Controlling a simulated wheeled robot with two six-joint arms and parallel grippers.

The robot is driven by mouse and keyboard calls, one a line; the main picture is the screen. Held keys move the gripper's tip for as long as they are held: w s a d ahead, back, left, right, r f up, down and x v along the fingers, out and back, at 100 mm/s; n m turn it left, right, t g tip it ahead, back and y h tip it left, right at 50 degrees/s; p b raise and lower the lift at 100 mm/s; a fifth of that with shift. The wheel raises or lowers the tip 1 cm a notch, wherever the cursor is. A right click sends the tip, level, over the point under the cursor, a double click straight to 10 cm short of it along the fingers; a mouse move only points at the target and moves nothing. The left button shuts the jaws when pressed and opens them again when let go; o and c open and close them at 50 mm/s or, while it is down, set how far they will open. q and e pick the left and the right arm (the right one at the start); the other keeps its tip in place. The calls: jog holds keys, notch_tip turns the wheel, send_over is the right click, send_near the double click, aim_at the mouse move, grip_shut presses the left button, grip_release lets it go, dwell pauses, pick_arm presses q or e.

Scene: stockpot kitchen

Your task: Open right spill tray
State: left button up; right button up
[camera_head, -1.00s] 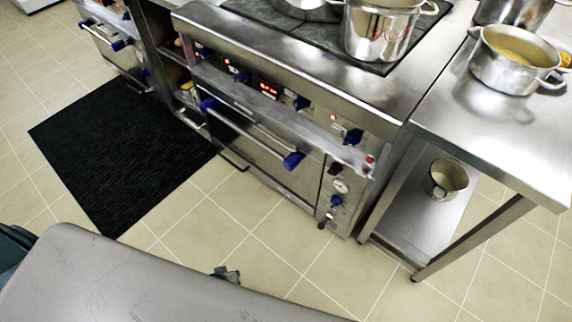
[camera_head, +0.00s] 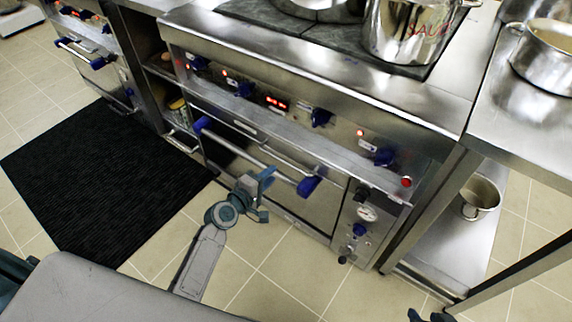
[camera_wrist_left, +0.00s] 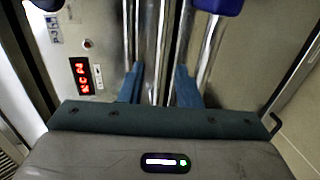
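The stove's right-hand spill tray appears to be the narrow steel front with a thin bar (camera_head: 275,152), below the control panel and above the oven door. It looks closed. My left gripper (camera_head: 267,194) is in front of the oven, near the oven handle (camera_head: 255,160) with blue ends. In the left wrist view, my left gripper's two blue fingers (camera_wrist_left: 159,85) are apart, with steel bars running between and beyond them. I cannot tell whether they touch any bar. Only a dark part of my right gripper (camera_head: 430,315) shows at the bottom edge, so its fingers cannot be judged.
The control panel has knobs and a red display (camera_head: 277,104), also in the left wrist view (camera_wrist_left: 82,75). A pot (camera_head: 405,30) stands on the stove. A steel table (camera_head: 500,130) is at right. A black mat (camera_head: 100,180) lies on the floor at left.

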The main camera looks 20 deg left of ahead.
aim_at(285, 163)
pick_arm(q)
jog(key=b+x, duration=0.1)
jog(key=x, duration=0.8)
grip_shut()
